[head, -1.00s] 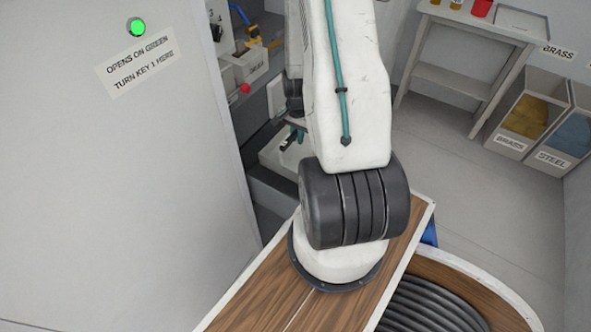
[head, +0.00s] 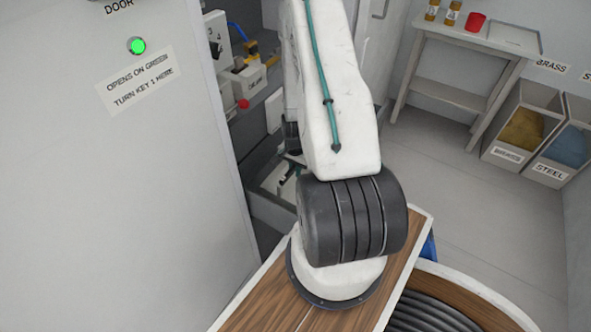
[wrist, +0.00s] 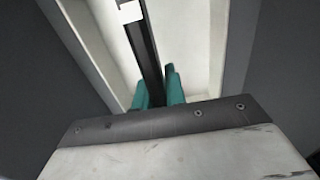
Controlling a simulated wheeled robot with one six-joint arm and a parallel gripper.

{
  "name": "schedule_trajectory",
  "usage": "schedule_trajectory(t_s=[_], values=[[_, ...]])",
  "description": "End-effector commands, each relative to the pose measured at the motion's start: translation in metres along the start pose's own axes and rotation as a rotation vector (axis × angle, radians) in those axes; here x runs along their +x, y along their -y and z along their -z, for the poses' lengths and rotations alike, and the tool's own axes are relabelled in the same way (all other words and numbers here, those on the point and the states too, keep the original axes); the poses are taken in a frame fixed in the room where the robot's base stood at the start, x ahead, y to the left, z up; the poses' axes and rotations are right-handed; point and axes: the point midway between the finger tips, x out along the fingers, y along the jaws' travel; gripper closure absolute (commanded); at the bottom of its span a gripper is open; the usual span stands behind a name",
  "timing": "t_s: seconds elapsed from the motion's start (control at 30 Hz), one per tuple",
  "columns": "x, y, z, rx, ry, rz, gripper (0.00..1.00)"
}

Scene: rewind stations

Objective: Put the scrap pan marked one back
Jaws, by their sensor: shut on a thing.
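My gripper (wrist: 158,92) has teal fingers closed on the black bar handle (wrist: 146,50) of a pale scrap pan (wrist: 195,50). The pan fills the middle of the wrist view, with a small white tag at its far end; its mark cannot be read. In the head view the pan (head: 270,180) shows as a pale shape low in the grey station, behind my arm. Grey walls stand on both sides of it. Whether it rests on a floor is hidden. The fingers are small and partly covered by my arm there.
A grey cabinet door (head: 110,210) with a green light (head: 136,46) stands close on the left. Station parts (head: 245,75) lie above the pan. A side table (head: 470,50) and bins marked brass (head: 505,153) and steel (head: 548,172) stand at the right. The floor between is clear.

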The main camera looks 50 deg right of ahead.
Motion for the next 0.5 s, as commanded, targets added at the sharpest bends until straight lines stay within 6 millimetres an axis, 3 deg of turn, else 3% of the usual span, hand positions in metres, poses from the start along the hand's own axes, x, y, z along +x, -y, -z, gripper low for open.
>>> schedule_trajectory(t_s=[0.13,0.17,0.23,0.5], values=[[0.0004,-0.0001,0.0000,0.000,0.000,0.000,1.00],[0.0008,-0.0002,-0.0001,0.000,0.000,0.000,0.85],[0.0005,-0.0001,0.0000,0.000,0.000,0.000,0.66],[0.0008,-0.0001,-0.0002,0.000,0.001,-0.001,0.66]])
